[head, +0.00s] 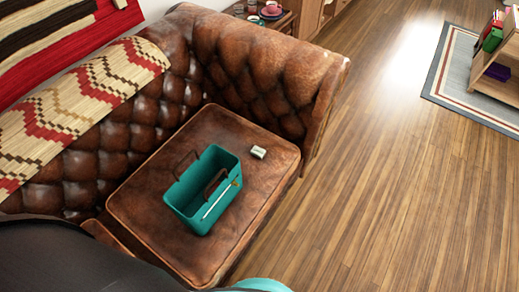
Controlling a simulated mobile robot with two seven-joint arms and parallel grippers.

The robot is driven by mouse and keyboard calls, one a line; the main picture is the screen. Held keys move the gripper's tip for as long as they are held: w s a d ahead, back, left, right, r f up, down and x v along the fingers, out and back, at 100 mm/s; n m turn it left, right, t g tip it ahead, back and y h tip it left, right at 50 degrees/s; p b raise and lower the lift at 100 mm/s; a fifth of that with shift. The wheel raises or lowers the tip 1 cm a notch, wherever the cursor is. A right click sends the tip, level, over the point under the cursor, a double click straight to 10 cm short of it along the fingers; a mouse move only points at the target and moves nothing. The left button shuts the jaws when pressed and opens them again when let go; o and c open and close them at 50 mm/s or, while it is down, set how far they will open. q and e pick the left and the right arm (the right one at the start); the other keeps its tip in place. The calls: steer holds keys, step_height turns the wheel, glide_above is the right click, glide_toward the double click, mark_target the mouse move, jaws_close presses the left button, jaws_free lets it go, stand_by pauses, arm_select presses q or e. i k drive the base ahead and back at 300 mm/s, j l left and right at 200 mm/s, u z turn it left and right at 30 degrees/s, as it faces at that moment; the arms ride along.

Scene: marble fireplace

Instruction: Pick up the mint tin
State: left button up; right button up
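A small pale tin (258,152), which looks like the mint tin, lies on the brown leather sofa seat (226,128) in the head view. It is to the right of a teal caddy (192,222) and apart from it. Its lid markings are too small to read. Neither of my grippers shows in this view.
The teal caddy has brown handles and a thin pale stick at its front side. The tufted sofa back and armrest (262,72) rise behind the seat. A patterned blanket (75,105) drapes over the back. Wooden floor (375,165) to the right is clear. A shelf (497,75) stands far right.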

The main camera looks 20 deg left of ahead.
mark_target(257, 151)
steer(key=i+l+u, duration=0.1)
steer(key=u, duration=0.3)
steer(key=i+l+u, duration=0.15)
steer(key=u, duration=0.25)
steer(key=i+l+u, duration=0.15)
steer(key=u, duration=0.25)
steer(key=i+l+u, duration=0.1)
steer(key=u, duration=0.3)
steer(key=i+l+u, duration=0.1)
steer(key=l, duration=0.5)
steer(key=i+l+u, duration=0.1)
steer(key=l, duration=0.5)
steer(key=i+l+u, duration=0.15)
steer(key=l, duration=0.45)
